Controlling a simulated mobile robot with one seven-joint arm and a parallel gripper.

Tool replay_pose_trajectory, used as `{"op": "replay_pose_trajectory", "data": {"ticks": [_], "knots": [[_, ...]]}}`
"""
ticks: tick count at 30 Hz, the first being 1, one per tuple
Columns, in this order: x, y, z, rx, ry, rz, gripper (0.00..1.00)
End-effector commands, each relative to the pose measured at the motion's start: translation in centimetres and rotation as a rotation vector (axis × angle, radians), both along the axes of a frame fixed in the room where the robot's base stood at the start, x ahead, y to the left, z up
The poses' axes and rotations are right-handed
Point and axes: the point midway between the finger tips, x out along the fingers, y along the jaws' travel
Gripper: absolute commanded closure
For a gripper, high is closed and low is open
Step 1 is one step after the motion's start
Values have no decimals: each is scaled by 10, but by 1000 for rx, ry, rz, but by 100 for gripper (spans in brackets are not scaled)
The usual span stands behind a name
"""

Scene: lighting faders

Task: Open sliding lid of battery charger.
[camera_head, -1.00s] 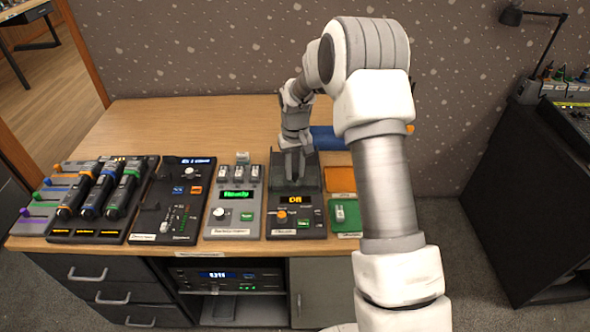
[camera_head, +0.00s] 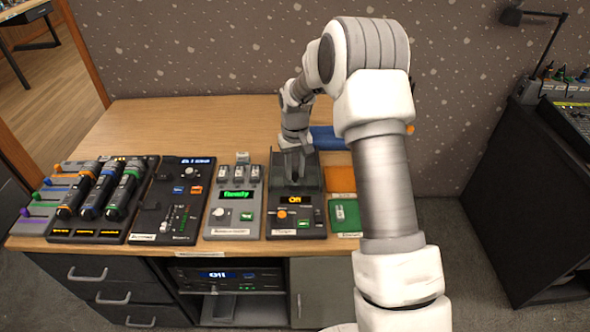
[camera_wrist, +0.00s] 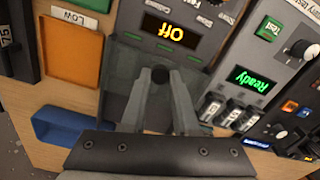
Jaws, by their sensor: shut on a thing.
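The battery charger (camera_head: 275,212) is the dark unit at the front right of the bench, with an orange "Off" display, an orange knob and a green button. Its panel also shows at the top of the wrist view (camera_wrist: 205,47). A dark see-through lid (camera_head: 312,178) covers its rear part and also shows in the wrist view (camera_wrist: 121,75). My gripper (camera_head: 294,174) points down over the lid. In the wrist view its fingertips (camera_wrist: 160,77) are closed together on a small dark round knob (camera_wrist: 160,73) on the lid. The fingers partly hide the lid.
A tester with a green "Ready" display (camera_head: 236,194) stands close on the left. An orange tray (camera_head: 341,179), a green box (camera_head: 345,222) and a blue bin (camera_wrist: 67,125) are on the other side. The bench behind is bare at left (camera_head: 190,122).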

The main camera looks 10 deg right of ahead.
Motion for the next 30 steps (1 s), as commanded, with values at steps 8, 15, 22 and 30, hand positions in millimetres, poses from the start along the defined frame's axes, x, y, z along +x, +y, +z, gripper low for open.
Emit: {"op": "replay_pose_trajectory", "data": {"ticks": [8,15,22,30], "knots": [[2,0,1,0,-1,0,100],[30,-5,1,1,-3,-1,100],[61,-11,1,0,-3,-1,100],[90,-17,1,0,-4,1,100]]}}
